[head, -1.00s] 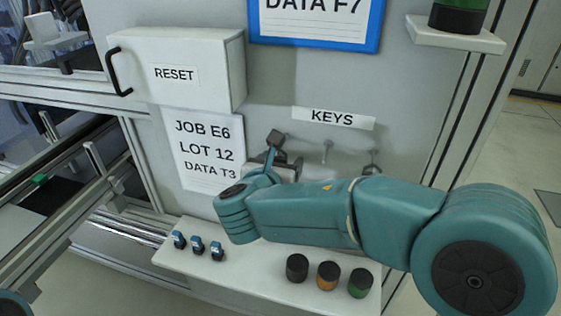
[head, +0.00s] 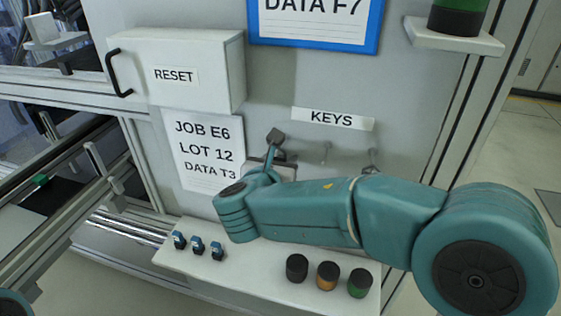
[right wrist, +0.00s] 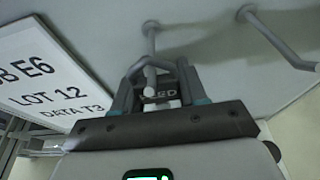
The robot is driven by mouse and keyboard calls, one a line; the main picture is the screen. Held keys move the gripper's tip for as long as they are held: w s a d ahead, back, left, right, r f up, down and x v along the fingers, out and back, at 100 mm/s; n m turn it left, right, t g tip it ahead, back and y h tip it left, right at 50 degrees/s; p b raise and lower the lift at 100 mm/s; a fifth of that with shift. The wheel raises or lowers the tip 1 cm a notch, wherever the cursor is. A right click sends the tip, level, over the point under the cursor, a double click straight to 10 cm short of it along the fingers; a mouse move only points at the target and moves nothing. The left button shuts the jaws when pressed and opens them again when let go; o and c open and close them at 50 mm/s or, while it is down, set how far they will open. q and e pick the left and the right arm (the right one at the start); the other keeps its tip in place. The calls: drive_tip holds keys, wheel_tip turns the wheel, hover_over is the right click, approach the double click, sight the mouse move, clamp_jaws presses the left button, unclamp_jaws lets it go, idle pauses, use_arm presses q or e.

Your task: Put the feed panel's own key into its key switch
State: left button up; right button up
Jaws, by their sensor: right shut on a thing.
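My right gripper (right wrist: 155,72) is at the wall below the KEYS label (head: 333,118), in front of a peg (right wrist: 151,32). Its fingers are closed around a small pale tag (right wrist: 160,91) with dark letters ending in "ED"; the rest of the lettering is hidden. A grey loop at the top of the tag is close to the peg's tip; I cannot tell whether it still hangs on it. In the head view my right arm covers most of the gripper and the tag. I see no key switch that I can be sure of. My left gripper is not in view.
Another peg (right wrist: 275,38) on the right looks empty. A white RESET box (head: 175,72) with a black handle juts from the wall at the left.

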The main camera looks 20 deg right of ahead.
drive_tip(key=shift+r, duration=0.35)
drive_tip(key=shift+s, duration=0.1)
drive_tip(key=s+a, duration=0.4)
drive_tip(key=s, duration=0.1)
drive_tip(key=shift+s+b, duration=0.3)
drive_tip(key=shift+s, duration=0.1)
idle(0.4)
drive_tip(key=shift+a, duration=0.1)
idle(0.4)
